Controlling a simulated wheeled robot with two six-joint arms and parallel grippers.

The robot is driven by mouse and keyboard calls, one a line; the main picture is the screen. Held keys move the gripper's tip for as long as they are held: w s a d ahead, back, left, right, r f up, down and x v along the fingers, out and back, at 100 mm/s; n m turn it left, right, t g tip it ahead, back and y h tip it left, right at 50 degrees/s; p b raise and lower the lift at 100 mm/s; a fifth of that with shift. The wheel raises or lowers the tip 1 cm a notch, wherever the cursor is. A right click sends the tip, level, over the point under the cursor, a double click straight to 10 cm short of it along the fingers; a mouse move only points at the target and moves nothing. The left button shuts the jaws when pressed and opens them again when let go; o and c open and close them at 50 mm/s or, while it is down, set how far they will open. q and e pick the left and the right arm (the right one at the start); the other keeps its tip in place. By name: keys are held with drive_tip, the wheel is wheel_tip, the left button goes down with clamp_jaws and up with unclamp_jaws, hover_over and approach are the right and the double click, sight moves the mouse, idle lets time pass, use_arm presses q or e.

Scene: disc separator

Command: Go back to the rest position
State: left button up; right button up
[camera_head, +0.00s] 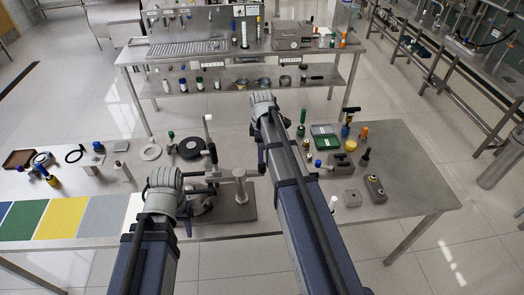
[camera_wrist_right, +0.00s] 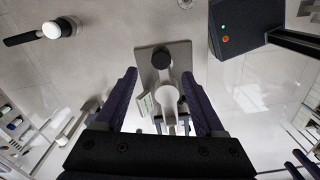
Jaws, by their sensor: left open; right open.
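My left arm (camera_head: 145,245) reaches in from the bottom, with its grey joint (camera_head: 165,188) over the table. My right arm (camera_head: 300,205) reaches further forward, with its grey joint (camera_head: 262,105) above the table's far edge. A metal stand (camera_head: 240,190) on a base plate stands between my arms.
The steel table (camera_head: 420,170) holds colored mats (camera_head: 62,218) at left and small tools, bottles and blocks around my arms. A green-lined tray (camera_head: 325,138) lies right of my right arm. A second bench (camera_head: 190,48) stands behind.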

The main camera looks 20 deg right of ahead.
drive_tip(key=shift+f, duration=0.1)
idle(0.3)
drive_tip(key=s+a+f+m+h+b, duration=0.1)
drive_tip(key=s+a+f+m+b, duration=0.7)
drive_tip(key=s+a+f+b, duration=1)
drive_tip(key=s+a, duration=0.2)
drive_tip(key=a, duration=0.1)
drive_tip(key=shift+a+f+b, duration=0.2)
drive_tip(key=shift+a+b, duration=0.15)
drive_tip(key=shift+s, duration=0.1)
idle(0.4)
